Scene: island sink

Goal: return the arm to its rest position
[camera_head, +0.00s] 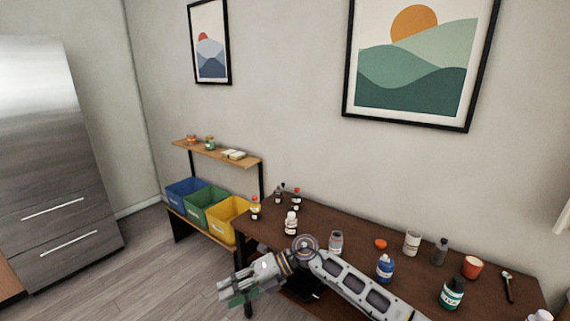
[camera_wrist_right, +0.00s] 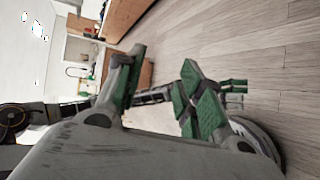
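My right arm (camera_head: 365,288) reaches in from the lower right in the head view, passing in front of the dark table. My right gripper (camera_head: 235,291) is at its end, over the floor beyond the table's left side. In the wrist view the right gripper (camera_wrist_right: 160,84) has its two green-padded fingers apart with nothing between them. My left arm is not in the head view. Behind the fingers in the wrist view, a small grey and green part (camera_wrist_right: 235,87) looks like my left gripper, partly hidden; its opening is unclear.
The dark table (camera_head: 325,217) carries several bottles and jars, including a blue bottle (camera_head: 385,267) and a dark bottle with a teal label (camera_head: 452,293) near the arm. A shelf (camera_head: 217,152) with blue, green and yellow bins (camera_head: 227,216) stands behind the gripper. Floor (camera_head: 150,265) is clear at left.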

